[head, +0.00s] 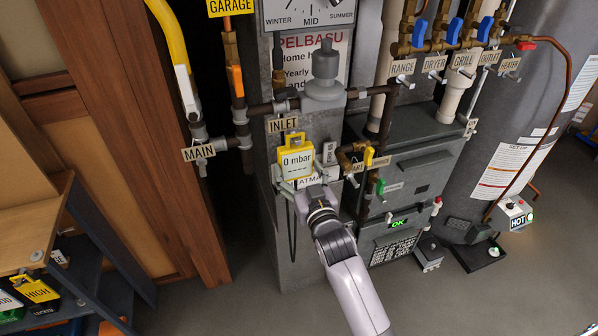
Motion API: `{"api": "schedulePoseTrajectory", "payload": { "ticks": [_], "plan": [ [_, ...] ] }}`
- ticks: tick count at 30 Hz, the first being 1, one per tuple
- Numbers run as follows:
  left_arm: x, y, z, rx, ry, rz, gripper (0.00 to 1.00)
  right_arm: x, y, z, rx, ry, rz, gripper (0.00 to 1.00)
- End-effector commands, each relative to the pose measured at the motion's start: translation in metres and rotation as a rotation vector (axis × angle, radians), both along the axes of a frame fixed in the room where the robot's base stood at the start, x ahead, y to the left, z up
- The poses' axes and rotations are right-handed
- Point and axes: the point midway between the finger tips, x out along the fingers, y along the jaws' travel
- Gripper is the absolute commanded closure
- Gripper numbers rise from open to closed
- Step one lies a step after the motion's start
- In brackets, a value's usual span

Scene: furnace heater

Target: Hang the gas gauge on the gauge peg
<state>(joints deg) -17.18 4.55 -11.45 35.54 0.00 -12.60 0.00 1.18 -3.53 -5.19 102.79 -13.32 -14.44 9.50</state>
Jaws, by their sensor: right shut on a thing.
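The gas gauge (296,160) is a yellow box with a white face reading "0 mbar". It is upright in front of the grey metal panel, just below the INLET tag (283,124). My right gripper (305,186) reaches up from below and is shut on the gauge at its lower part. The fingertips are partly hidden by the wrist and a white label. A dark hose (291,225) hangs below the gauge. I cannot make out the gauge peg, nor whether the gauge touches it. My left gripper is not in view.
Pipes with tagged valves surround the gauge, including the MAIN tag (198,151) at left and blue-handled valves (420,33) at upper right. A grey furnace unit (405,185) and a water heater (525,110) stand to the right. A wooden shelf (35,225) is at lower left.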

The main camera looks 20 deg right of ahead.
Motion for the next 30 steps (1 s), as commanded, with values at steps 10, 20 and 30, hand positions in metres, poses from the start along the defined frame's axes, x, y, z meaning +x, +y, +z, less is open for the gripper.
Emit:
{"api": "schedulePoseTrajectory", "payload": {
  "ticks": [10,20,30],
  "plan": [
    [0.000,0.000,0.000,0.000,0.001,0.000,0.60,0.000,0.000,0.001,0.000,-0.001,0.000,0.09],
    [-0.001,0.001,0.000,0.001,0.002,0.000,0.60,0.000,0.000,-0.001,0.000,0.002,0.000,0.05],
    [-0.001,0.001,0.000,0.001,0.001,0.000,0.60,-0.037,-0.001,-0.002,0.000,0.004,0.000,0.05]
  ]
}}
